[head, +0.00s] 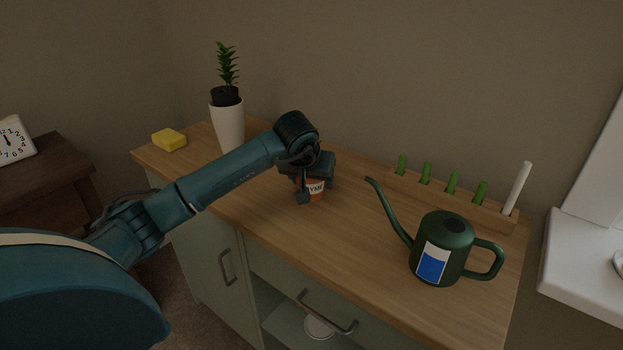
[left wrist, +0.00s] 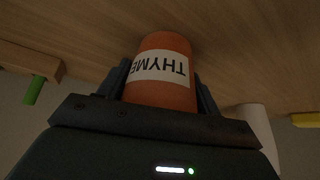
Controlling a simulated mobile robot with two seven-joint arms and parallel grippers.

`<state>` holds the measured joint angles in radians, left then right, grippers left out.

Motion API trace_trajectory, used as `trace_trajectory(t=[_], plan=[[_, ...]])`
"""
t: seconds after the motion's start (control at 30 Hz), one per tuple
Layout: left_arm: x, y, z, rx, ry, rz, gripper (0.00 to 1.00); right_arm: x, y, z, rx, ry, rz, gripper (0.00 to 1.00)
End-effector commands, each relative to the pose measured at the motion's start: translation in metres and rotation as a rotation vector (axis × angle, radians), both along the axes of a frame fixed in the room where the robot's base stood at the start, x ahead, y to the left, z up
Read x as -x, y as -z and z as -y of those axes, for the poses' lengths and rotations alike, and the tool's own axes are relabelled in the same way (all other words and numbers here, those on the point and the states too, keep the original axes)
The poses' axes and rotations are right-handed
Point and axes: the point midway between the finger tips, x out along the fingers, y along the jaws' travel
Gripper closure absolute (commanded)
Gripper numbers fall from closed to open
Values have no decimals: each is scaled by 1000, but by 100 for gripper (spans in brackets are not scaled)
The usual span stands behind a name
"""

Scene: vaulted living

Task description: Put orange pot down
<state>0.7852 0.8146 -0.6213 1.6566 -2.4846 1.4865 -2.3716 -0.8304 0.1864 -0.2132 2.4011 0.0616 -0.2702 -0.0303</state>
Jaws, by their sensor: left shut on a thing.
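The orange pot (head: 316,195) has a white label reading THYME. It is at the middle of the wooden counter (head: 350,245). My left gripper (head: 315,184) is shut on the pot from behind and above, with its fingers on either side. In the left wrist view the pot (left wrist: 163,88) sits between the two fingers (left wrist: 163,90), its label upside down. The pot's base is close to the countertop; I cannot tell whether it touches. The gripper hides part of the pot's top. My right gripper is not in view.
A green watering can (head: 449,235) stands to the right. Behind it is a wooden rack (head: 430,196) with several green pegs and a white stick. A white planter (head: 229,125) and yellow sponge (head: 169,140) are at the left. The counter in front of the pot is clear.

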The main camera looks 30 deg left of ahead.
Motion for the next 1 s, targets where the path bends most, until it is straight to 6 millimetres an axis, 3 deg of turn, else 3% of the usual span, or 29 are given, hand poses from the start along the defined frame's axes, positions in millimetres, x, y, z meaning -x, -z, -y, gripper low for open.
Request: trace_trajectory(t=[0.07,0.1,0.33,0.67,1.0], plan=[[0,2,0,-1,0,3,69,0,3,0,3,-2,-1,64],[0,3,0,0,0,1,34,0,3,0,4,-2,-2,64],[0,2,0,0,0,0,16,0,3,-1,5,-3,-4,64],[1,-3,0,1,1,-1,14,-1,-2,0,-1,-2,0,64],[33,-57,10,-4,2,3,14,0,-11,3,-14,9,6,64]])
